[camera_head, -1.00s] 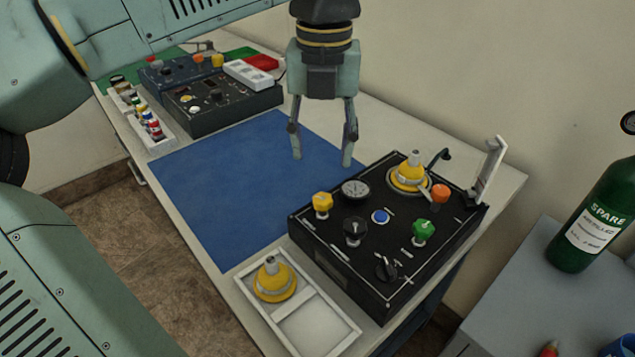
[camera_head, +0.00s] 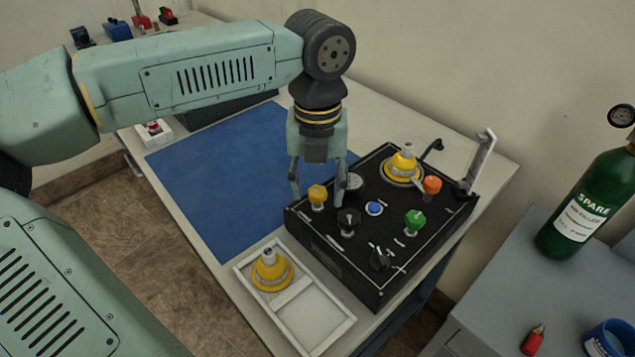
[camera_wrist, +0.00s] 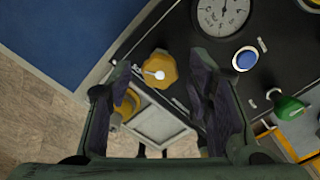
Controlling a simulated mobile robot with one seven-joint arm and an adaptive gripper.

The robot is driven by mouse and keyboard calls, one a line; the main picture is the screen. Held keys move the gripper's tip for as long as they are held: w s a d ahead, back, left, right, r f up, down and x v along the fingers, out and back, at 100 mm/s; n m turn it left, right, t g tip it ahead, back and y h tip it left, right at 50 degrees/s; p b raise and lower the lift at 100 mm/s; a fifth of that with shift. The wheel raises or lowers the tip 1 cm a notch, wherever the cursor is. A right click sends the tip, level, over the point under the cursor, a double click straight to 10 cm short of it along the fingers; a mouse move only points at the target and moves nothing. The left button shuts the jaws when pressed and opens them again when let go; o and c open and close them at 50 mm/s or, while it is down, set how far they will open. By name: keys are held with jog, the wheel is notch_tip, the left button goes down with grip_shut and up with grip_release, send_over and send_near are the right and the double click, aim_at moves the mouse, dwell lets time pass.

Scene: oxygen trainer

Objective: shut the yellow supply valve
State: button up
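The yellow supply valve (camera_head: 317,195) is a small yellow knob at the left corner of the black trainer panel (camera_head: 338,258). My gripper (camera_head: 317,187) points down over that corner, its fingers apart on either side of the yellow knob in the head view. In the wrist view the yellow knob (camera_wrist: 159,68) shows whole, just ahead of the gap between the open fingers (camera_wrist: 163,98). I see no finger contact with it. The knob's pointer setting is not readable.
Close by are the gauge (camera_head: 353,183), a black knob (camera_head: 348,220), a blue button (camera_head: 374,208) and a green knob (camera_head: 414,220). A white tray (camera_head: 322,337) with a yellow dome part (camera_head: 270,272) lies in front. The blue mat (camera_head: 205,180) is clear.

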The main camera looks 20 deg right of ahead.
grip_shut()
dwell(0.4)
